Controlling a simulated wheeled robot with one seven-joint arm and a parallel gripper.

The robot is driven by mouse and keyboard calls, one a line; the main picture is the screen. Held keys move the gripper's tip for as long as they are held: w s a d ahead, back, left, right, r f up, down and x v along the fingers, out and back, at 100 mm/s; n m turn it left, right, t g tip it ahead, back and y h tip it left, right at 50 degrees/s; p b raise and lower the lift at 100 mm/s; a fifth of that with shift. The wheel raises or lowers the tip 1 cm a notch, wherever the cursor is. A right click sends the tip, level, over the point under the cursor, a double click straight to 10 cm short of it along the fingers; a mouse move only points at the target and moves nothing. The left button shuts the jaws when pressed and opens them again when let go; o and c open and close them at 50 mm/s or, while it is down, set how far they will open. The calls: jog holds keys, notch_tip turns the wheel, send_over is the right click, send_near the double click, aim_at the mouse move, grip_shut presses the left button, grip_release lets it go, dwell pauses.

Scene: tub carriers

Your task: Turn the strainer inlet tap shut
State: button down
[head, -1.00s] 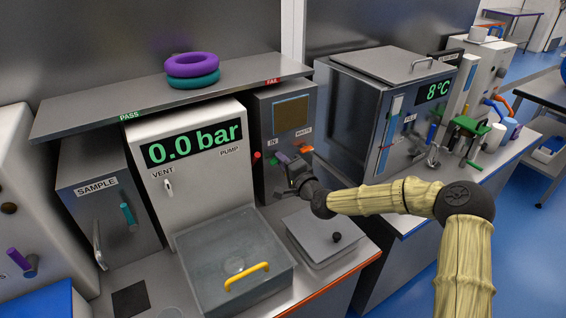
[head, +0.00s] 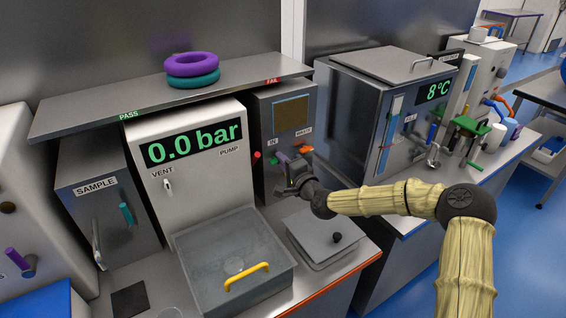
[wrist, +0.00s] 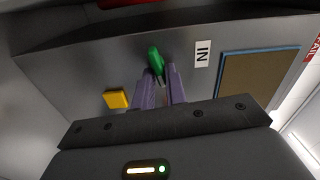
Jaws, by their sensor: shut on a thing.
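The strainer unit is the grey cabinet (head: 264,115) with a framed mesh window, marked IN and WASTE. Its inlet tap has a green handle (wrist: 155,60) beside the IN label (wrist: 201,54) in the wrist view. My gripper (wrist: 160,80) has purple fingers, shut on this green handle close to the panel. In the head view my gripper (head: 285,161) is at the front of the cabinet, and it hides most of the green handle (head: 275,161). The handle's lower part is hidden between the fingers.
An orange waste handle (head: 304,149) is just right of my gripper. A red knob (head: 257,155) is to its left. A yellow square (wrist: 117,98) is on the panel. A shelf (head: 110,110) overhangs; a lidded tray (head: 325,235) lies below my wrist.

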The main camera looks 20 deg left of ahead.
jog(key=shift+f+m, duration=0.25)
jog(key=shift+m, duration=0.05)
dwell(1.5)
jog(key=c, duration=1.5)
grip_release()
jog(key=shift+o, duration=0.2)
jog(key=shift+r, duration=0.15)
jog(key=shift+s+d, duration=0.1)
jog(key=b+v, duration=0.2)
jog(key=v, duration=1.5)
jog(key=shift+d, duration=0.15)
